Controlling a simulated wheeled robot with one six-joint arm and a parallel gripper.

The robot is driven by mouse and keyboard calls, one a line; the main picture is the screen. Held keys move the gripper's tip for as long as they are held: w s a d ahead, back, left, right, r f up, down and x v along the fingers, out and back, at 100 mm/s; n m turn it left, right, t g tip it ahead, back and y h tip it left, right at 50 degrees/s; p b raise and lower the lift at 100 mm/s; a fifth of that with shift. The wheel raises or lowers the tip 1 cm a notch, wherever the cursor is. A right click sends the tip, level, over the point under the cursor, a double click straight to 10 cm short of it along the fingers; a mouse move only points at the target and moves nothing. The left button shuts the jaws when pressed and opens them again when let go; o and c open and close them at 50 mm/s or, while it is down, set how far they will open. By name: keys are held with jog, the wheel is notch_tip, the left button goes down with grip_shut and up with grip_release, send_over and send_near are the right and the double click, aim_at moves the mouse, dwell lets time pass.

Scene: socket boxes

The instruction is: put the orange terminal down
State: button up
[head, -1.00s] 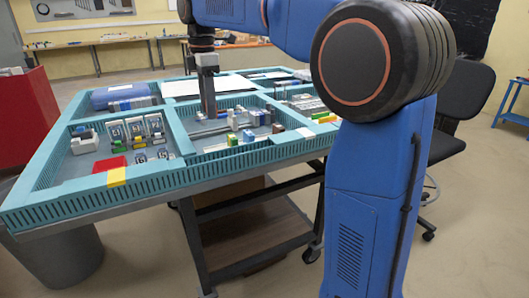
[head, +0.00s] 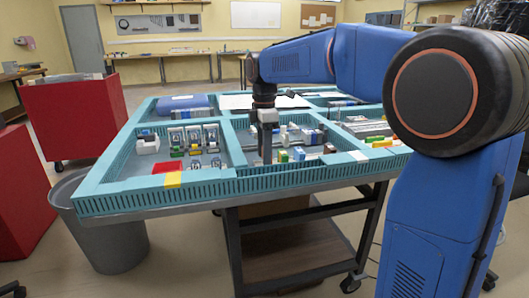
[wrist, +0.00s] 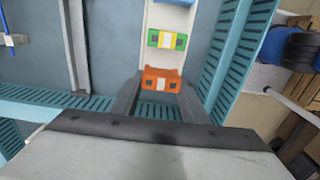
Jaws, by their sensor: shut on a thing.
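The orange terminal (wrist: 161,80) is between the fingertips of my gripper (wrist: 158,104) in the wrist view. My gripper is shut on it. Below it in the wrist view a teal slotted strip shows. A green and yellow terminal (wrist: 166,40) sits just beyond it on a pale strip, with a blue piece (wrist: 178,2) farther up. In the head view my gripper (head: 266,158) points down at the left part of the front middle compartment. The orange terminal is too small or hidden to make out there.
The teal-walled table (head: 230,188) is split into compartments. Small green, yellow, white and blue blocks (head: 300,153) lie right of my gripper. A red plate (head: 168,167) and several sockets (head: 194,137) lie in the left compartment. A grey bin (head: 110,235) and red cabinets (head: 72,110) stand left.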

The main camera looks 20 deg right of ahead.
jog(key=shift+f, duration=0.55)
jog(key=o, duration=1.2)
notch_tip(320, 180, up, 13)
jog(key=s+d+f+m+t, duration=0.1)
jog(key=s+d+f+m, duration=0.25)
jog(key=s, duration=0.45)
jog(key=s+d+f+m+t, duration=0.1)
jog(key=s+d+f+m, duration=0.15)
jog(key=s+m, duration=0.45)
jog(key=s+d+f+m+t, duration=0.1)
jog(key=s+f+m, duration=0.1)
jog(key=s+f, duration=0.4)
jog(key=s+d+f+m+t, duration=0.1)
jog(key=s+f+m, duration=0.2)
jog(key=s+f, duration=0.3)
jog(key=s+d+f+m, duration=0.1)
jog(key=s+f+m, duration=0.1)
jog(key=s+f, duration=0.4)
jog(key=shift+s+d+f+m+t, duration=0.15)
jog(key=shift+s+m+t, duration=0.1)
jog(key=shift+t, duration=0.15)
